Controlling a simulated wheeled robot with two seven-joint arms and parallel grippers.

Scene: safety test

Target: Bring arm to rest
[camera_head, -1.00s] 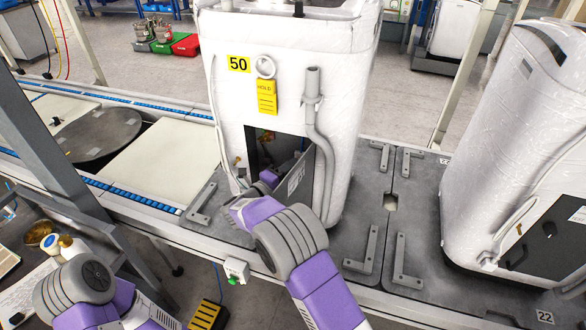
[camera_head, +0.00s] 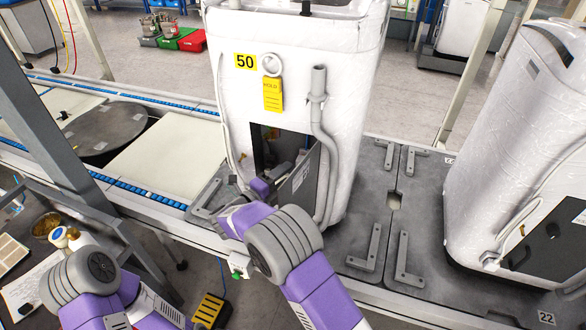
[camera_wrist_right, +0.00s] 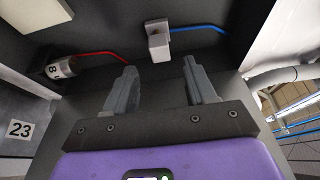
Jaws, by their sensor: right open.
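My right arm reaches to the white wrapped machine (camera_head: 300,75) marked 50. My right gripper (camera_head: 278,172) is at the dark opening low in its front, beside the open grey door flap (camera_head: 298,186). Its fingertips are partly hidden in shadow. In the right wrist view my right gripper (camera_wrist_right: 160,88) is open, with nothing between its two grey fingers. Ahead of them are a small pale block (camera_wrist_right: 158,40) on a blue wire and a cylinder (camera_wrist_right: 62,67) marked 8 on a red wire. My left arm shows at lower left; its gripper is out of view.
A second wrapped machine (camera_head: 520,150) stands at right. Grey angle brackets (camera_head: 365,248) sit on the platform. A grey frame post (camera_head: 45,130) rises at left. A yellow box (camera_head: 210,311) lies on the floor below. A pipe (camera_head: 325,140) runs down the machine beside the opening.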

